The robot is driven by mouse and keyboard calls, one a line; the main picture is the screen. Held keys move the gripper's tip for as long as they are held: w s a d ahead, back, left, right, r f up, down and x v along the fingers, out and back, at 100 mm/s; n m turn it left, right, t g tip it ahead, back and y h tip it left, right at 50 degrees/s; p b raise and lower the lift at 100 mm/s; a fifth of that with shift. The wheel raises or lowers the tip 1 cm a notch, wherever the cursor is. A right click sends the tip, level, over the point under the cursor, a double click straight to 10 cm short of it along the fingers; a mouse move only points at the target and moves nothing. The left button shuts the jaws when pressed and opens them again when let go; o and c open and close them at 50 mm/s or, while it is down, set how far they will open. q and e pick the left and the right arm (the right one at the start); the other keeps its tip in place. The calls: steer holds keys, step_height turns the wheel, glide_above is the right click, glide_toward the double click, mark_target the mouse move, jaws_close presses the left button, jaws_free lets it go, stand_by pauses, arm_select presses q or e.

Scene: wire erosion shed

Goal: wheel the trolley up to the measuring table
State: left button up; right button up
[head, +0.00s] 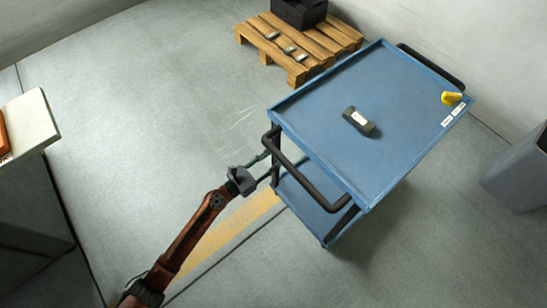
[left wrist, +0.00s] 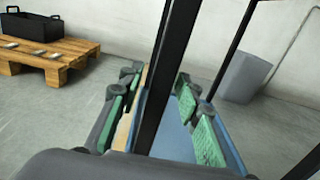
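The blue trolley (head: 395,105) stands right of centre in the head view, with a black push handle (head: 300,165) at its near-left end. My left gripper (head: 264,166) is at the left end of this handle. In the left wrist view its green-padded fingers (left wrist: 160,118) are apart, with a black bar (left wrist: 168,75) of the trolley running between them. A gap shows beside the bar, so the fingers are not closed on it. A pale-topped grey cabinet or table (head: 32,122) is cut off at the left edge; I cannot tell if it is the measuring table. My right gripper is out of view.
A dark block (head: 356,118) and a yellow item (head: 451,98) lie on the trolley top. A wooden pallet (head: 325,38) with a black crate (head: 299,12) stands behind it. A grey bin (head: 515,180) is at the right, near the wall. The floor left of the trolley is clear.

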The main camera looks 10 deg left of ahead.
arm_select(q)
steer(key=shift+o, duration=0.4)
steer(key=shift+s, duration=0.1)
steer(key=v, duration=1.1)
steer(key=shift+s+a, duration=0.2)
steer(key=shift+s, duration=0.1)
steer(key=s+a+f+m+g+y, duration=0.2)
steer(key=s+f+m+g+y, duration=0.2)
steer(key=s+f+m, duration=1.25)
steer(key=s+f+m+g+y, duration=0.1)
steer(key=s+m, duration=0.5)
steer(key=s, duration=0.7)
steer(key=s+f+m+g+y, duration=0.1)
steer(key=s+f+m+y, duration=0.2)
steer(key=s+m, duration=0.4)
steer(key=s+a, duration=0.1)
steer(key=s, duration=0.6)
steer(key=shift+f+g, duration=0.4)
